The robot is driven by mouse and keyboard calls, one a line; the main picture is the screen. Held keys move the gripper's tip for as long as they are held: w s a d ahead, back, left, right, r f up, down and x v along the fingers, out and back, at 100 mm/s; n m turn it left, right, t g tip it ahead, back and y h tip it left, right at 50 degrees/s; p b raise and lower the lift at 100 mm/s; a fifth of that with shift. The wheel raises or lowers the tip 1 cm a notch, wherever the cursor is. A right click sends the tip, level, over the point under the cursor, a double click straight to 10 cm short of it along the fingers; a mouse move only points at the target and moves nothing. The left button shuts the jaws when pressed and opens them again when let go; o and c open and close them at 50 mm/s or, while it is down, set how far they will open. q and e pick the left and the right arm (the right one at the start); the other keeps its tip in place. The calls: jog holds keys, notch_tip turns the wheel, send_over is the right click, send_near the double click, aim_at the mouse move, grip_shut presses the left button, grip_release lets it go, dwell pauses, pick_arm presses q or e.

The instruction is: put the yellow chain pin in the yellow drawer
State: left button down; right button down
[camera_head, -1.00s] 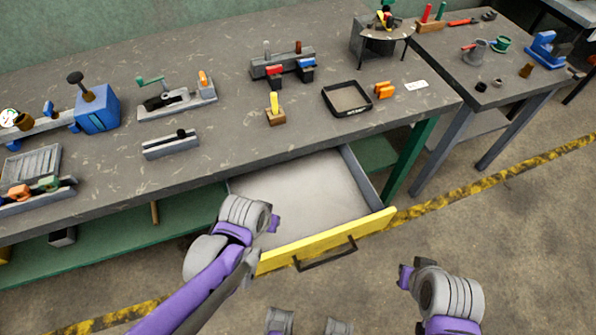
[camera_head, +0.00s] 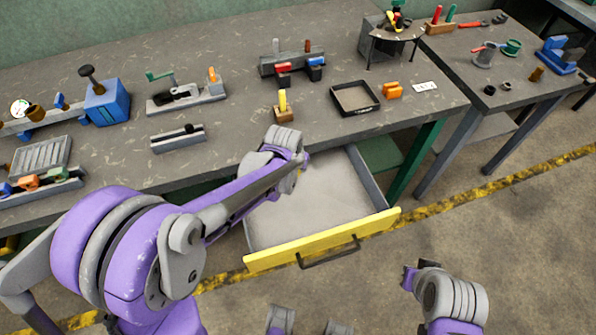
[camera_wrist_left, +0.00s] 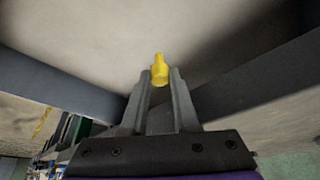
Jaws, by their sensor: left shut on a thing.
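The yellow drawer (camera_head: 325,241) stands pulled open below the workbench, with a yellow front, a dark handle and an empty-looking pale floor. My left gripper (camera_head: 303,163) is over the drawer's back left part, near the bench edge. In the left wrist view the left gripper (camera_wrist_left: 160,88) is shut on the yellow chain pin (camera_wrist_left: 159,72), which sticks out past the fingertips. The drawer's pale floor (camera_wrist_left: 215,45) lies beyond it, with grey walls on both sides. The pin's height above the floor is unclear. My right gripper (camera_head: 408,276) is low at right; its fingers are unclear.
The bench top (camera_head: 225,145) overhangs the drawer's back. On it are a wooden block (camera_head: 283,114) with a yellow upright piece, a black tray (camera_head: 356,110), orange blocks (camera_head: 393,91) and a blue vise (camera_head: 107,103). A green leg (camera_head: 415,163) stands right of the drawer.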

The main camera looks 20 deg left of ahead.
aim_at(297, 171)
pick_arm(q)
jog(key=f, duration=0.3)
jog(key=shift+w+f, duration=0.25)
jog(key=shift+f, duration=0.05)
jog(key=shift+f, duration=0.1)
jog(key=c, duration=1.1)
grip_release()
jog(key=shift+f+b, duration=0.15)
jog(key=shift+b, duration=0.2)
jog(key=o, duration=0.4)
